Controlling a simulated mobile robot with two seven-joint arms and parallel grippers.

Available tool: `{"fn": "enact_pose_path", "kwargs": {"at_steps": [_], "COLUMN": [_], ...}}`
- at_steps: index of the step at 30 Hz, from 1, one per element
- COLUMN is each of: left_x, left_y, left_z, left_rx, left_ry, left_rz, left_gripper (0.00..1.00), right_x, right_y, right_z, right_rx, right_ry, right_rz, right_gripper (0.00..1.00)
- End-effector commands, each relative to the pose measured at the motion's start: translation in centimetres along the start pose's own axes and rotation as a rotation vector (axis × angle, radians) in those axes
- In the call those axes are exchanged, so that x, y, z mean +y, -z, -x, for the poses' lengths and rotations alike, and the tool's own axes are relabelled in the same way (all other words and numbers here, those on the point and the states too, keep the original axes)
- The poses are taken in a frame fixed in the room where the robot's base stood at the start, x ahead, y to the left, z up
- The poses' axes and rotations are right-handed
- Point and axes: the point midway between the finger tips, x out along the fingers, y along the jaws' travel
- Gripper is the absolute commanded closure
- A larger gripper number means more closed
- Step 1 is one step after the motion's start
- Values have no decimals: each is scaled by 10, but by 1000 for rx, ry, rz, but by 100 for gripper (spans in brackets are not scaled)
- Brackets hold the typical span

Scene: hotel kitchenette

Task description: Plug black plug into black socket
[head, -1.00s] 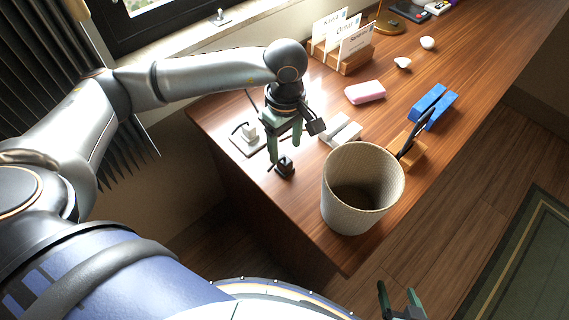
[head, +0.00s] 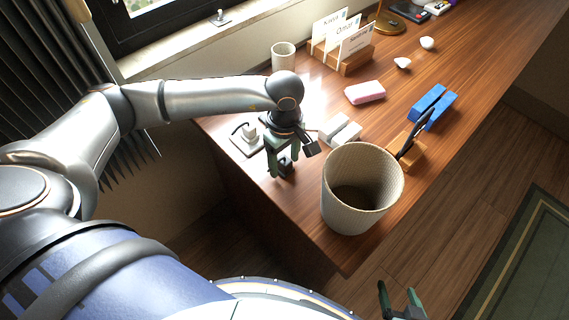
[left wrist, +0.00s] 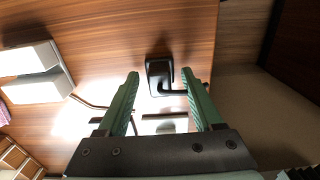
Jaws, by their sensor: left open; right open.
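A small black piece, which looks like the black plug or socket (head: 287,167), stands on the wooden desk near its left front edge. In the left wrist view it shows as a dark square piece (left wrist: 159,76) with a black cord-like part running right. My left gripper (head: 283,166) points down over it, open, with the piece between and just beyond the fingertips (left wrist: 160,74). I cannot tell whether they touch. A white plug-like block (head: 249,131) sits on a dark-edged plate left of the gripper. My right gripper (head: 399,291) is open and empty at the bottom, away from the desk.
A woven bin (head: 340,205) stands close right of the left gripper. White blocks (head: 340,130), a pink block (head: 365,92), an orange block with a dark item (head: 408,155) and a blue block (head: 432,106) lie beyond. A cup (head: 283,57) and card holder (head: 345,60) are behind.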

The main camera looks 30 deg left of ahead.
Motion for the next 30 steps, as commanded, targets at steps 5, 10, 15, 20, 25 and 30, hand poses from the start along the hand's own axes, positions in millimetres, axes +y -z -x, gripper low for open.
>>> {"fn": "enact_pose_path", "kwargs": {"at_steps": [5, 10, 15, 20, 25, 30], "left_x": [0, 0, 0, 0, 0, 0], "left_y": [0, 0, 0, 0, 0, 0], "left_z": [0, 0, 1, 1, 1, 1], "left_rx": [0, -1, -1, -1, -1, -1], "left_ry": [0, 0, 0, 0, 0, -1], "left_rz": [0, 0, 0, 0, 0, 0], "left_gripper": [36, 55, 74, 92, 100, 100], "right_x": [0, 0, 0, 0, 0, 0], "right_y": [0, 2, 3, 3, 3, 2], "right_z": [0, 0, 1, 1, 1, 1], "right_rx": [1, 4, 6, 6, 6, 5], "right_ry": [-1, -1, -1, -1, -1, 0], "right_rz": [0, 0, 0, 0, 0, 0], "right_gripper": [24, 24, 24, 24, 24, 24]}}
